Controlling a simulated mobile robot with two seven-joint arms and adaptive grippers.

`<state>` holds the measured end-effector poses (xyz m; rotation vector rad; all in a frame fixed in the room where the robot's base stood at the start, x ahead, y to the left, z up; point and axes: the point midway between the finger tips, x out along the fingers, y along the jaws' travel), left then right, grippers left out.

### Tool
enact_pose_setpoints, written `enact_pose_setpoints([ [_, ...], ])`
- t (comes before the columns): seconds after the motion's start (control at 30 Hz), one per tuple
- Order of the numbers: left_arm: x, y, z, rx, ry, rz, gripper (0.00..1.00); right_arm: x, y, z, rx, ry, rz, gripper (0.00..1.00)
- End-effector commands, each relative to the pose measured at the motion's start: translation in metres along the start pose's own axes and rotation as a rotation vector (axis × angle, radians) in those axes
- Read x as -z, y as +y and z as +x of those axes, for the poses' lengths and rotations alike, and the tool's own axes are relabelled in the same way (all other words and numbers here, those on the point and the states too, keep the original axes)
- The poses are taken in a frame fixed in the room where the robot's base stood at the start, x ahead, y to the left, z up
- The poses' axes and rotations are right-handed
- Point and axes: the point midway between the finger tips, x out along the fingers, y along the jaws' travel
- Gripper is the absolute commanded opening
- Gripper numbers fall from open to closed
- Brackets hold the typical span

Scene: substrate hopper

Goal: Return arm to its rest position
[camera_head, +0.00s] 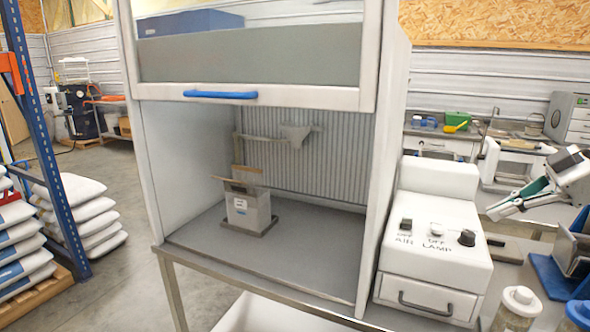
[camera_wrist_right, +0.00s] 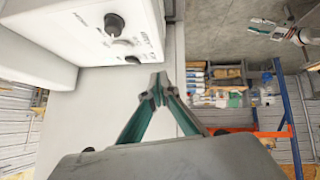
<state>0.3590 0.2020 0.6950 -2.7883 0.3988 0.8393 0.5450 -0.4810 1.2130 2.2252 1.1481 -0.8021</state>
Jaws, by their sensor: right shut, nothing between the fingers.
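My right gripper (camera_head: 496,211) is at the right side of the head view, to the right of the white control box and apart from it. Its teal fingers are closed together with nothing between them. In the right wrist view the fingertips (camera_wrist_right: 157,82) meet in the middle, below the control box knobs. My left gripper is not in view.
A white fume cabinet (camera_head: 170,150) with a raised sash and blue handle (camera_head: 220,94) holds a small grey hopper (camera_head: 245,212). The control box (camera_head: 432,230) stands beside it. Jars (camera_head: 517,308) stand at front right. White sacks (camera_head: 85,215) lie left.

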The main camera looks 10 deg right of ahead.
Motion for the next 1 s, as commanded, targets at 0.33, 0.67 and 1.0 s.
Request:
enact_pose_setpoints([
  [0.33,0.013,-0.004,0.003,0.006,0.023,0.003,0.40,0.038,-0.050,0.123,0.136,0.298,-0.244,0.00],
  [0.67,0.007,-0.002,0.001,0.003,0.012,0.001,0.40,0.074,-0.129,0.246,0.005,0.798,-0.290,0.00],
  [1.0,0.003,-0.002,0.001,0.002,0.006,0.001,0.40,0.001,-0.176,0.336,-0.431,0.826,0.050,0.00],
])
